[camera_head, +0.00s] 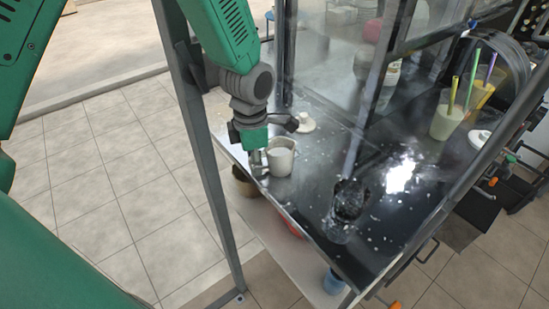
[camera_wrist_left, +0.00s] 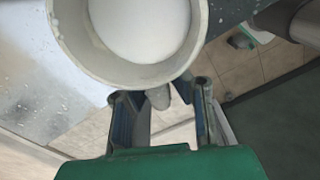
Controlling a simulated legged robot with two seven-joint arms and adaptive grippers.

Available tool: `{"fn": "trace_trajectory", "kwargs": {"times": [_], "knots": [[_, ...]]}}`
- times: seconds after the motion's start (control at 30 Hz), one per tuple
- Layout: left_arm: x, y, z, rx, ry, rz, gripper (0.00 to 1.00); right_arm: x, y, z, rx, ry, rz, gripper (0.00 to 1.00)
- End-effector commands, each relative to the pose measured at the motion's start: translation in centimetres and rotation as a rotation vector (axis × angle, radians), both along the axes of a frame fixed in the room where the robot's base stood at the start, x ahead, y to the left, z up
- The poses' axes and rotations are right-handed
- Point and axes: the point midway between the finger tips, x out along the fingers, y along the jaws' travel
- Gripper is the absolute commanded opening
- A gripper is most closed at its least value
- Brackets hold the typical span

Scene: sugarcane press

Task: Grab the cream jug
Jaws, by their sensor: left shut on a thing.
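The cream jug (camera_head: 281,162) is a small pale vessel near the left edge of the dark counter. In the left wrist view the cream jug (camera_wrist_left: 137,79) fills the top, with its round rim and white contents visible from above. My left gripper (camera_head: 261,164) is at the left side of the jug. In the left wrist view my left gripper (camera_wrist_left: 162,103) has its fingers just below the jug's wall, shut on a small part that looks like its handle. I cannot tell whether the jug touches the counter. My right gripper is not in view.
A white lid-like piece (camera_head: 304,124) lies behind the jug. A dark glass (camera_head: 348,203) stands towards the front of the counter (camera_head: 310,180). Cups with straws (camera_head: 446,124) stand at the right. A grey frame post (camera_head: 211,165) rises left of the counter edge.

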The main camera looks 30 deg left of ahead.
Motion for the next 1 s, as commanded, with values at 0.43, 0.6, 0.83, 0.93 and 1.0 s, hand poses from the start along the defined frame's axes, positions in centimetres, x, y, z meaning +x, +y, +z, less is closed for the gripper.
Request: {"fn": "trace_trajectory", "kwargs": {"times": [0.43, 0.6, 0.83, 0.93, 1.0], "knots": [[-0.5, -0.3, -0.1, 0.006, 0.013, -0.002, 0.00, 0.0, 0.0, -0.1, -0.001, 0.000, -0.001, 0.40], [-0.4, -0.1, 0.6, 0.005, 0.008, 0.000, 0.00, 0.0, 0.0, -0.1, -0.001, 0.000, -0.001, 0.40], [-0.3, -0.1, 2.4, 0.005, 0.003, 0.000, 0.00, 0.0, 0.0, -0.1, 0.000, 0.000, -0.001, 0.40], [-0.2, -0.1, 3.5, 0.006, 0.002, -0.002, 0.00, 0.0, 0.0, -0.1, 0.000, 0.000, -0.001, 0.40], [-0.3, -0.2, 4.2, 0.006, 0.003, -0.001, 0.00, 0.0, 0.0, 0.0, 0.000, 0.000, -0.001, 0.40]]}}
